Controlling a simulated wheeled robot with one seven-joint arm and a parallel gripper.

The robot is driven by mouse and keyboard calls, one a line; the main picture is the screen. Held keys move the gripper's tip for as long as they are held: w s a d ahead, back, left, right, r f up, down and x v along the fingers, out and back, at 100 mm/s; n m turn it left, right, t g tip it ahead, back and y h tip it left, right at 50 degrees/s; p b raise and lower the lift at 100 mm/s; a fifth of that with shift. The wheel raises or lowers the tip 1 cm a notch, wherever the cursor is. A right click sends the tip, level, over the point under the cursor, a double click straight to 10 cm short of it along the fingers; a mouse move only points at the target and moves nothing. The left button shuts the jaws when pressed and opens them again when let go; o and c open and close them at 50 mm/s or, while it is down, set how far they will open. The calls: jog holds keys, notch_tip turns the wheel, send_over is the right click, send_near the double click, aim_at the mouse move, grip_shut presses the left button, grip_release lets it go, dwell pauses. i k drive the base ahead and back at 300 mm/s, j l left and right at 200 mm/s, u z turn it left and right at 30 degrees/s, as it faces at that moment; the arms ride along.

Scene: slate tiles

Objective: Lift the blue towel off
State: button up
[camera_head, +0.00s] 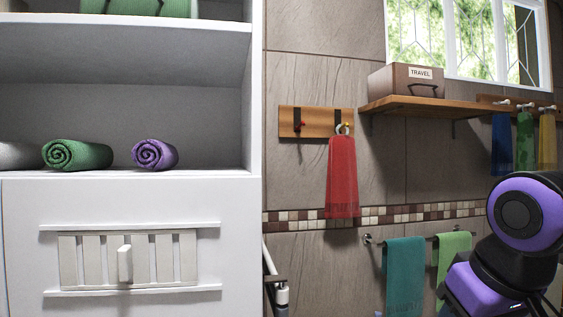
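A blue towel (502,138) hangs at the far right, from a hook on a wooden rail (488,100) under the window. It hangs straight down beside a green towel (525,140) and a yellow towel (547,138). Its lower end comes close to the top of my purple and black arm in the picture. My gripper is not in view; only a part of my arm shows at the lower right.
A wooden shelf (440,106) bears a travel box (405,82). A red towel (342,175) hangs from a hook board (290,121). Teal (404,270) and light green (452,255) towels hang on a lower bar. A white cabinet (215,210) fills the left.

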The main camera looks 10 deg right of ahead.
aim_at(502, 154)
jog(key=z, duration=1.4)
jog(key=i+l+z, duration=0.2)
jog(key=i+z, duration=0.25)
jog(key=i+l+z, duration=0.1)
jog(key=i+z, duration=0.2)
jog(key=z, duration=0.2)
jog(key=i+l+z, duration=0.1)
jog(key=i+z, duration=0.4)
jog(key=i, duration=0.2)
